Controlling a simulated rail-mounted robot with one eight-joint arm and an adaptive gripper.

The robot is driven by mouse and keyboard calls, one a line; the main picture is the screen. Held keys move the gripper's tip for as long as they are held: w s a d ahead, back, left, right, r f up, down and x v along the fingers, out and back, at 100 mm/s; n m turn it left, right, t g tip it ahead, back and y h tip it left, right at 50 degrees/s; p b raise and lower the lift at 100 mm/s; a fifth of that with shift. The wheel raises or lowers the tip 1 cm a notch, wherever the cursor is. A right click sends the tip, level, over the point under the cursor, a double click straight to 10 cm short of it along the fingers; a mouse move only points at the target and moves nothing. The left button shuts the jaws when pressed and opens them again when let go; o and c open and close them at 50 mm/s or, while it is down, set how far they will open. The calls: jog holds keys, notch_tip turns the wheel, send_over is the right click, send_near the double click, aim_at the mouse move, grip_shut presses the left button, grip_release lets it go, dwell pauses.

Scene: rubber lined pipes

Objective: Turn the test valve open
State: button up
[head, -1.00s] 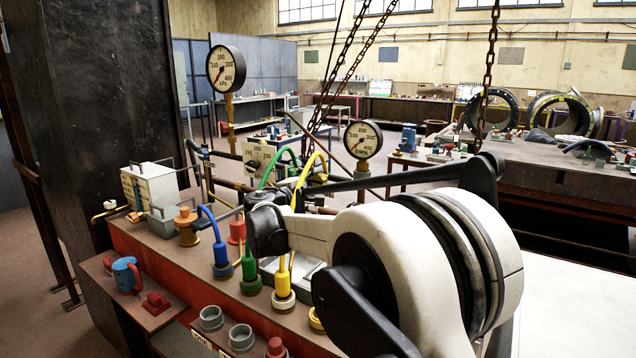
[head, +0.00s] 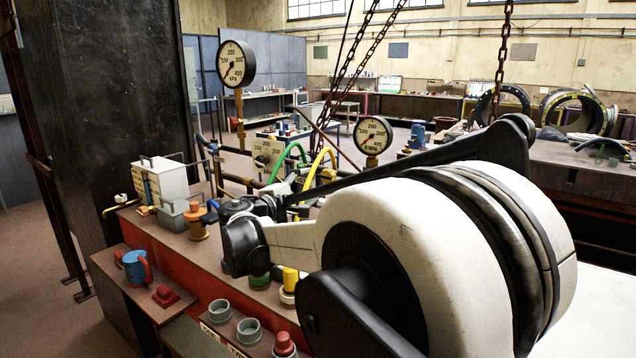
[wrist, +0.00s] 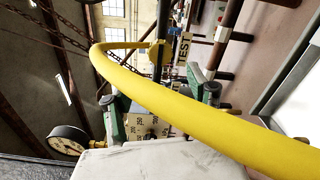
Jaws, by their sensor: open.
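In the head view my own arm hides the gripper's tips and part of the bench.
The red-sided bench (head: 180,262) carries a grey-white case (head: 162,183), an orange fitting (head: 196,221) and grey cups (head: 249,331). Two gauges (head: 235,64) (head: 373,135) rise behind. Chains (head: 352,70) hang beyond.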

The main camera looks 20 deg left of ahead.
jog(key=shift+v, duration=1.35)
